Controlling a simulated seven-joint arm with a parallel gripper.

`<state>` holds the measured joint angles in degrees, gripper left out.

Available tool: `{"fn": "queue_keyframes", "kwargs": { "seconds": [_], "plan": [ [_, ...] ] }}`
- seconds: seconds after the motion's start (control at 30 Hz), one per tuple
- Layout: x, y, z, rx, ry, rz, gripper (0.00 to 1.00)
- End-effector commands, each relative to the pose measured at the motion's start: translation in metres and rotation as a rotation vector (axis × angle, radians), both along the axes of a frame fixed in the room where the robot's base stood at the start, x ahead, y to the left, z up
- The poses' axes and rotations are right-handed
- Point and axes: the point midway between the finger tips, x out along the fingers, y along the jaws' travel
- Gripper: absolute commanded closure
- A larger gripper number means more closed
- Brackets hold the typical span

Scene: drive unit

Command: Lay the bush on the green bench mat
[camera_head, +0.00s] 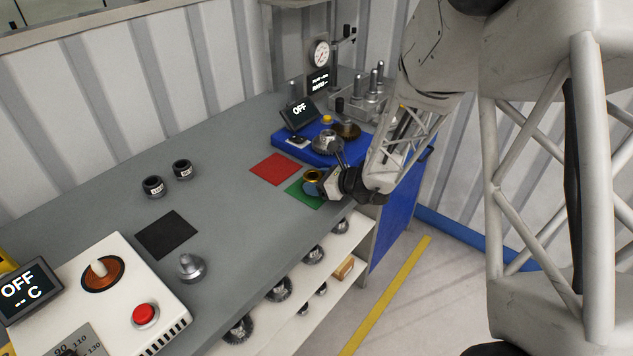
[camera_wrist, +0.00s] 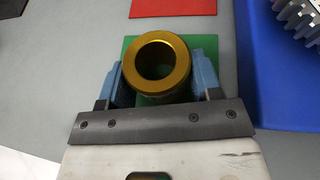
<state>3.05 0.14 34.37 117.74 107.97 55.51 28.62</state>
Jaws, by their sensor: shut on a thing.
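The bush (camera_wrist: 178,81) is a gold-coloured ring with an open bore. In the wrist view it sits between the two blue jaw pads of my gripper (camera_wrist: 160,85), which is shut on it. In the head view the bush (camera_head: 313,174) shows at the end of my gripper (camera_head: 314,184), over the green bench mat (camera_head: 303,197). The green mat (camera_wrist: 132,46) shows behind and below the bush in the wrist view, partly hidden by the bush and jaws. I cannot tell whether the bush touches the mat.
A red mat (camera_head: 276,169) lies beside the green one. A blue fixture base (camera_head: 290,144) with metal parts and an OFF display stands behind. A black mat (camera_head: 166,234), two dark rings (camera_head: 182,169) and a white heater unit (camera_head: 120,295) are further left.

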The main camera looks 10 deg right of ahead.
Motion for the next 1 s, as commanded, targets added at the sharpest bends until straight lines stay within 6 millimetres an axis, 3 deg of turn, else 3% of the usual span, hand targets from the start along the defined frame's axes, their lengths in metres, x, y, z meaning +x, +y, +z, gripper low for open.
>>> {"fn": "queue_keyframes", "kwargs": {
  "seconds": [0.17,0.2,0.37,0.8,1.0],
  "plan": [
    [0.000,0.000,-0.002,0.000,-0.001,0.000,0.82],
    [0.000,0.000,-0.003,0.000,0.000,0.000,0.40],
    [0.000,0.000,-0.003,0.000,0.000,0.000,0.16],
    [0.000,0.000,0.001,0.001,0.001,0.000,0.16],
    [-0.007,-0.011,0.006,0.001,0.000,-0.002,0.16]
  ]
}}
